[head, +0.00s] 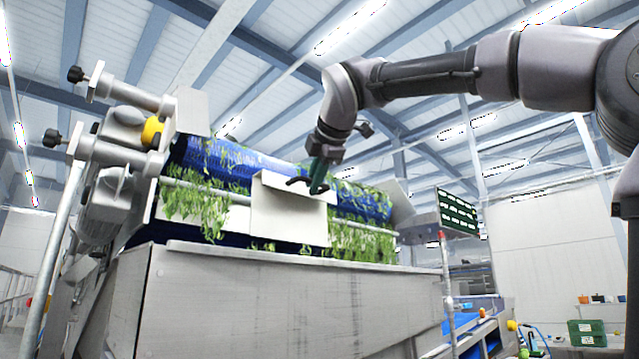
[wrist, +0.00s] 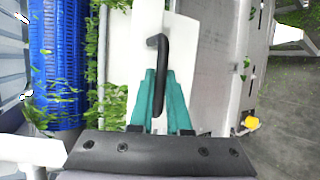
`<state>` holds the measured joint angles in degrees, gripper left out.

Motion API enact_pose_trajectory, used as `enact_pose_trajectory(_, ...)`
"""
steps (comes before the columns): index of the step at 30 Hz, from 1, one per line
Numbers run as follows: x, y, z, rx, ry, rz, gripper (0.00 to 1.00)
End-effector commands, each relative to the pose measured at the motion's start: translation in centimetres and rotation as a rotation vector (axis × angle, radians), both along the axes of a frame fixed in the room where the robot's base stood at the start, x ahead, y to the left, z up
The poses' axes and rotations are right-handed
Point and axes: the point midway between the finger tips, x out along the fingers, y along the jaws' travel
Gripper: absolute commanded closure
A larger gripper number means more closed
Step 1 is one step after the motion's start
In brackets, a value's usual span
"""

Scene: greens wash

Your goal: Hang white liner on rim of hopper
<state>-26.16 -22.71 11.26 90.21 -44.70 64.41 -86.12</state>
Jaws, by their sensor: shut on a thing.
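The white liner (head: 288,222) is a pale bent panel with a black bar handle (head: 299,182). It is in front of the blue belt, above the near rim of the grey metal hopper (head: 290,305). In the wrist view the liner (wrist: 181,35) lies beside the grey hopper wall (wrist: 222,60). My gripper (head: 318,178) is shut on the handle; its teal fingers (wrist: 159,100) close on both sides of the bar in the wrist view. I cannot tell whether the liner touches the rim. Its far side is hidden.
A blue ribbed belt (head: 225,160) with green leaves runs behind the liner. A side frame with black knobs (head: 75,74) stands at the left. A dark green sign (head: 457,210) and a green crate (head: 587,333) are at the right. Open air surrounds my arm above the hopper.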

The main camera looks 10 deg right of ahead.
Motion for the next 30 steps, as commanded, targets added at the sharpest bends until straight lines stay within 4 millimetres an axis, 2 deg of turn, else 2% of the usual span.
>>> enact_pose_trajectory(30,6.9,4.6,0.0,0.000,0.000,0.001,1.00)
